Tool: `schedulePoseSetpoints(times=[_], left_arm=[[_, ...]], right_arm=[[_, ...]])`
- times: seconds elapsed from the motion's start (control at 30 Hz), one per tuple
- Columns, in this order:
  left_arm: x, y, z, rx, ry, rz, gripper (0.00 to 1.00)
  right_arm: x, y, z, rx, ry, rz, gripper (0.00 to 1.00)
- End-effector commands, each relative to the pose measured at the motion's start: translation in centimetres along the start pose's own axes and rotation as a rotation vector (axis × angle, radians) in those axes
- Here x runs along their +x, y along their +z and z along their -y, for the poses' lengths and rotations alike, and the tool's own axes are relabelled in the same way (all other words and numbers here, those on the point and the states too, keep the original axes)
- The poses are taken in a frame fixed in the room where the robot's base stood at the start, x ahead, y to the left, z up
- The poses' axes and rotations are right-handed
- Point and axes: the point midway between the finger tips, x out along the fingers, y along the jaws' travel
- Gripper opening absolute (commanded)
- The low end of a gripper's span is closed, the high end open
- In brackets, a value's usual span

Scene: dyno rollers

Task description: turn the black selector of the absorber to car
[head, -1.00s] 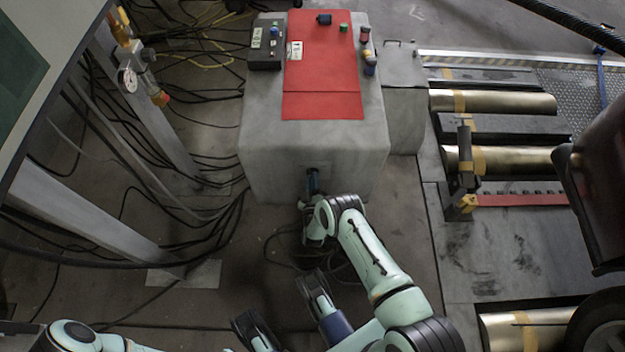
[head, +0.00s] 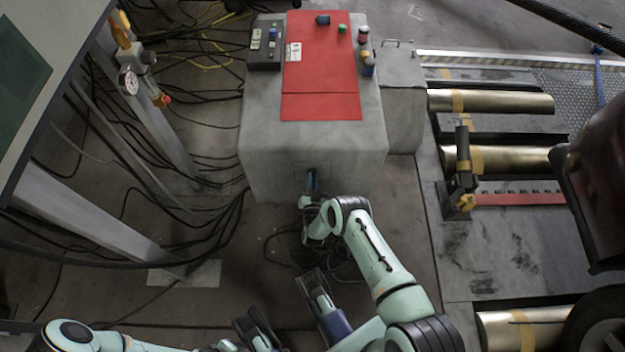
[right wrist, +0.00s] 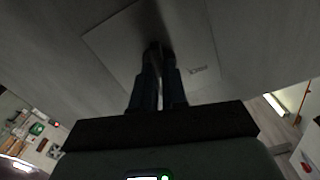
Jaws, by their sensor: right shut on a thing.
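The absorber (head: 265,150) is the large grey box in the upper middle of the head view. Its black selector (right wrist: 156,47) is a small dark part on a paler plate (right wrist: 112,42) in the right wrist view, mostly hidden between my fingers. My right gripper (head: 312,182) reaches the box's near face and is shut on the selector; its two dark fingers show in the wrist view (right wrist: 159,80). The selector's marks and its pointing direction cannot be read. My left arm comes in low at the left; I cannot make out its gripper's state.
A red sheet (head: 318,75), a dark control box (head: 265,52) and several small items lie on the absorber. Brass rollers (head: 490,101) lie to the right. Cables cover the floor at left, near a grey post (head: 85,230) and a gauge (head: 129,82).

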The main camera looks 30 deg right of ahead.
Motion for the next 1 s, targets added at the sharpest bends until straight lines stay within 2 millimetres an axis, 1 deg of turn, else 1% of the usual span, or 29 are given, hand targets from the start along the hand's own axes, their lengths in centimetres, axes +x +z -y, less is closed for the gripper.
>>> schedulePoseSetpoints(times=[0.2, 0.5, 0.7, 1.0], left_arm=[[-0.2, -0.28, -0.22, 0.003, 0.004, -0.01, 0.43], [-0.32, -0.46, -0.35, 0.005, 0.007, -0.017, 0.43], [-0.36, -0.51, -0.39, 0.005, 0.008, -0.019, 0.43], [-0.37, -0.53, -0.4, 0.005, 0.008, -0.02, 0.43]], right_arm=[[0.07, -0.02, -0.16, 0.199, 0.003, 0.0, 0.0], [0.07, 0.02, -0.18, 0.41, 0.001, 0.0, 0.0], [0.08, 0.03, -0.23, 0.491, 0.001, 0.0, 0.0], [0.08, 0.04, -0.19, 0.535, 0.001, 0.0, 0.0]])
